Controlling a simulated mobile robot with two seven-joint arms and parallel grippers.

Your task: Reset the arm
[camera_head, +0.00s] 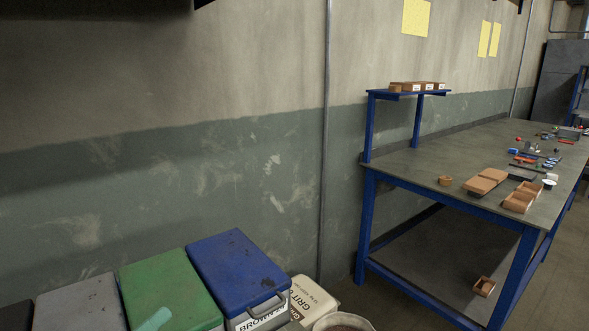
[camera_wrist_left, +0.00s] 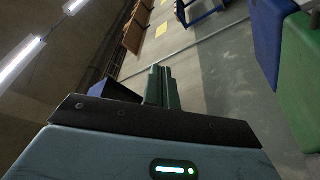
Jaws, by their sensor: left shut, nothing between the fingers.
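My left gripper (camera_wrist_left: 162,70) shows in the left wrist view, beyond the blue-grey wrist body with its lit strip. Its two dark green fingers are together with nothing between them. The fingers point towards the grey wall, away from the bins and the table. In the head view I cannot make out the left gripper clearly; a small pale green shape lies at the bottom edge over the green bin. My right gripper is in neither view.
A blue-lidded bin (camera_head: 238,270), a green-lidded bin (camera_head: 168,286) and a grey-lidded bin (camera_head: 80,306) stand along the wall. A white grit sack (camera_head: 313,293) is beside them. The blue-framed workbench (camera_head: 415,166) at right holds brown boxes (camera_head: 486,181) and small parts.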

